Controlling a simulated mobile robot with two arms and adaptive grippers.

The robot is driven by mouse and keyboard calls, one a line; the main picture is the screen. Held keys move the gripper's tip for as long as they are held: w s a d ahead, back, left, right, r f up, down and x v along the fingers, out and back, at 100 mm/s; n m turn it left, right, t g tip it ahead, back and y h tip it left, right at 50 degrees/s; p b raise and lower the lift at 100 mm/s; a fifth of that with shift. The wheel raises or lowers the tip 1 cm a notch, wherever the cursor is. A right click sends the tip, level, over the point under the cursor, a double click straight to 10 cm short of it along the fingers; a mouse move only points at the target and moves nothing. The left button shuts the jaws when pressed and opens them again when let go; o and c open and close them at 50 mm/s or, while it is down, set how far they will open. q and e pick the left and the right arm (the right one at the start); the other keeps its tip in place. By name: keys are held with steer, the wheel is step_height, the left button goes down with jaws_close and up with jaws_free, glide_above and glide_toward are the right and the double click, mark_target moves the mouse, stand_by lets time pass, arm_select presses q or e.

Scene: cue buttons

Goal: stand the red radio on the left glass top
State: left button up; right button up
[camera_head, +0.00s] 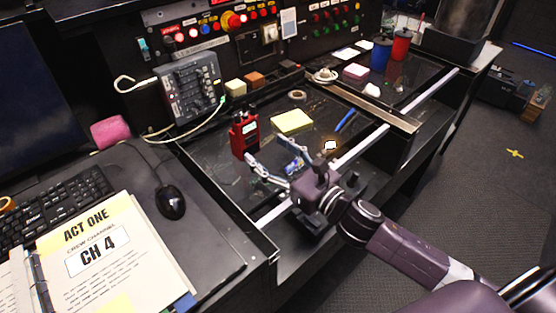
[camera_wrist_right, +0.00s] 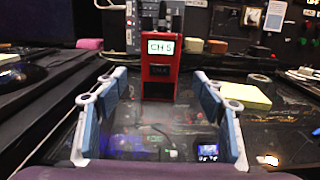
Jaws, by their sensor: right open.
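The red radio (camera_head: 243,137) stands upright at the left side of the left glass top (camera_head: 318,111), as far as I can tell resting on it. In the wrist view the radio (camera_wrist_right: 160,76) has a white "CH 5" label and dark antennas on top. My right gripper (camera_head: 268,152) is open and points toward the radio. In the wrist view the radio appears just beyond and between the fingertips (camera_wrist_right: 155,80), with a gap on each side. My left gripper is not in view.
A yellow note pad (camera_head: 293,121), a tape roll (camera_head: 297,95) and a blue pen (camera_head: 345,121) lie on the left top. A control box (camera_head: 188,88) with a cable stands behind. A brown bar (camera_head: 365,105) divides the tops. A mouse (camera_head: 169,202) and keyboard (camera_head: 55,204) lie left.

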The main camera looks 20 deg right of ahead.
steer(key=shift+v, duration=1.55)
